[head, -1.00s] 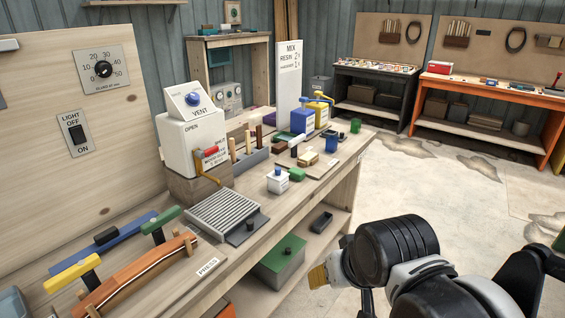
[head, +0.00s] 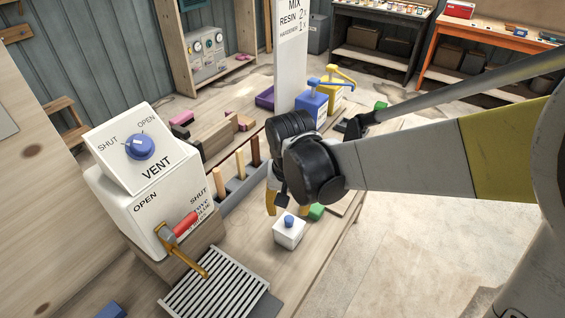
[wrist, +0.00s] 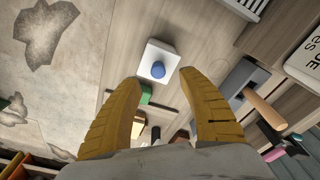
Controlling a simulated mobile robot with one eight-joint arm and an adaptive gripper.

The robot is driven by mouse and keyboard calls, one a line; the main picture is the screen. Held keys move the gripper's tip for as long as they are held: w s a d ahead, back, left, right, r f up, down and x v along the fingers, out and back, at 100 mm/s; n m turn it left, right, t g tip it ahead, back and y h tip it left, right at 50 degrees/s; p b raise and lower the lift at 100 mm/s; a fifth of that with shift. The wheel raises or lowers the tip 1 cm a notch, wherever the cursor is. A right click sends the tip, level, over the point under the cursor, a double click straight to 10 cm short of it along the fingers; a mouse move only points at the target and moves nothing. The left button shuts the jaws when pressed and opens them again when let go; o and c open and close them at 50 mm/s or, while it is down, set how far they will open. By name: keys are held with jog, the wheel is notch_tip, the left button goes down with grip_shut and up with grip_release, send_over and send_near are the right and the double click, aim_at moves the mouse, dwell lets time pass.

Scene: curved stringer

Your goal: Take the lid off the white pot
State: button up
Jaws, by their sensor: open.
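The white pot (head: 287,236) is a small square box on the bench near its front edge. Its lid carries a blue knob (head: 289,220). In the wrist view the pot (wrist: 150,56) stands beyond my fingertips, with the blue knob (wrist: 158,70) roughly centred between them. My gripper (wrist: 162,80) is open and empty, with two yellow fingers spread apart. In the head view my gripper (head: 273,204) hangs just above and behind the pot, partly hidden by my own wrist. The fingers look apart from the knob.
A green block (head: 316,211) sits close behind the pot. A rack of wooden-handled tools (head: 240,165) stands to its left. The slatted grille (head: 215,288) and white vent box (head: 150,200) with a red-handled lever (head: 180,228) are at the front left. Floor at right is clear.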

aim_at(289, 219)
jog(key=f+b, duration=0.1)
jog(key=f, duration=0.1)
jog(key=f+b, duration=0.1)
jog(key=f, duration=0.1)
jog(key=w+f+b, duration=0.1)
jog(key=f, duration=0.1)
jog(key=shift+d+f, duration=0.2)
jog(key=shift+f, duration=0.2)
jog(key=c, duration=1)
